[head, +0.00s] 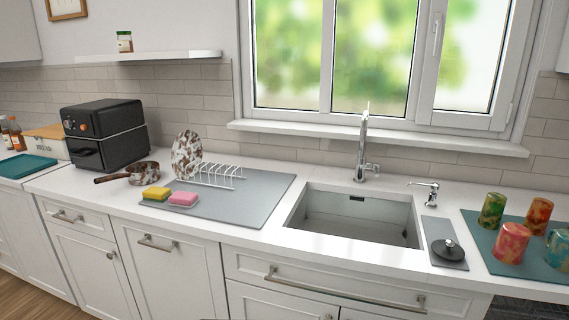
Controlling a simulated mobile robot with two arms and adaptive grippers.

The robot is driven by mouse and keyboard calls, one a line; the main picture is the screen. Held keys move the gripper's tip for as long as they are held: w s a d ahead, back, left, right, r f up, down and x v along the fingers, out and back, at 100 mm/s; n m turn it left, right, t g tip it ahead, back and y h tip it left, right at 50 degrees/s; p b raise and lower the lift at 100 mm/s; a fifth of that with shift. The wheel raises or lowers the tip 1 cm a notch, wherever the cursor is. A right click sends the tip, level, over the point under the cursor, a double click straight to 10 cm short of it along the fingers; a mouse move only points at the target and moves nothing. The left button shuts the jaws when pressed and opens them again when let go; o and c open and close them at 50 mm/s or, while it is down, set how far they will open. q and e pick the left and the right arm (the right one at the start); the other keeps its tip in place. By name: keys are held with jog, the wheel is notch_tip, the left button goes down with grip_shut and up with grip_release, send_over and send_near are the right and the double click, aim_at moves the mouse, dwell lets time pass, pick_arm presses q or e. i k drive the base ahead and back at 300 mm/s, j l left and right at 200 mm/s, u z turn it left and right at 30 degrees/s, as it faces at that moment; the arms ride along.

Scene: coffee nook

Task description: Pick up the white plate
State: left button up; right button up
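No plain white plate shows in the head view. The one plate I see is a speckled plate (186,151), patterned in brown, white and pale teal. It stands upright at the left end of a white wire dish rack (222,180). The rack sits on a grey drying mat (262,193) left of the sink. Neither of my grippers is in view.
Yellow (156,194) and pink (183,198) sponges lie on the mat's front. A speckled saucepan (143,172) and a black air fryer (105,135) stand to the left. Right are the sink (355,226), tap (362,150) and several cups on a teal mat (483,239).

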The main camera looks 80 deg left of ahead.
aim_at(187, 148)
jog(key=u, duration=3.1)
jog(key=z, duration=1.25)
jog(key=u, duration=1.25)
jog(key=i+j, duration=0.15)
jog(key=i, duration=0.1)
